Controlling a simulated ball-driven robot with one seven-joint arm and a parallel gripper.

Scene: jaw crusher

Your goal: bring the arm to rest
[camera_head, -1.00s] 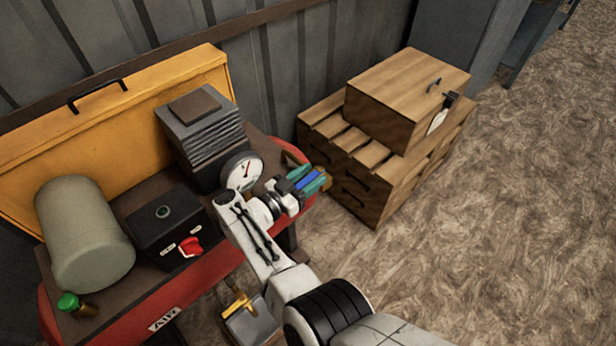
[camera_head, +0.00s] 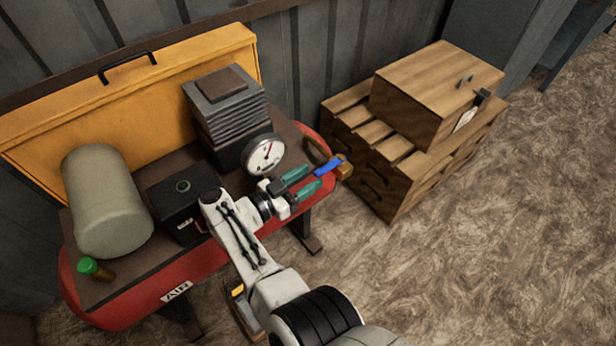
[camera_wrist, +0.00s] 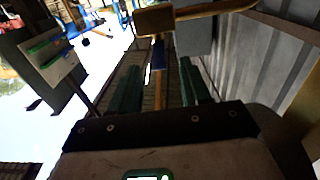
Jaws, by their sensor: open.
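My gripper (camera_head: 314,176) hangs over the right end of the red air compressor (camera_head: 110,308), its two teal fingers spread apart. A blue lever (camera_head: 328,165) on a brass-coloured fitting (camera_head: 345,170) lies just past the fingertips. In the wrist view my gripper (camera_wrist: 160,66) shows both fingers apart, with the blue lever (camera_wrist: 158,52) and the brass-coloured fitting (camera_wrist: 155,22) ahead of them. I see nothing clasped; whether a finger touches the lever I cannot tell. My white arm reaches in from the bottom of the head view and covers part of the black box (camera_head: 178,195).
A round gauge (camera_head: 264,157) stands close beside my gripper. A finned block (camera_head: 225,105), a grey-green cylinder (camera_head: 105,205) and a yellow panel (camera_head: 130,100) stand further left. A wooden crate (camera_head: 425,85) sits on a slatted wooden stack (camera_head: 385,170). The floor at right is clear.

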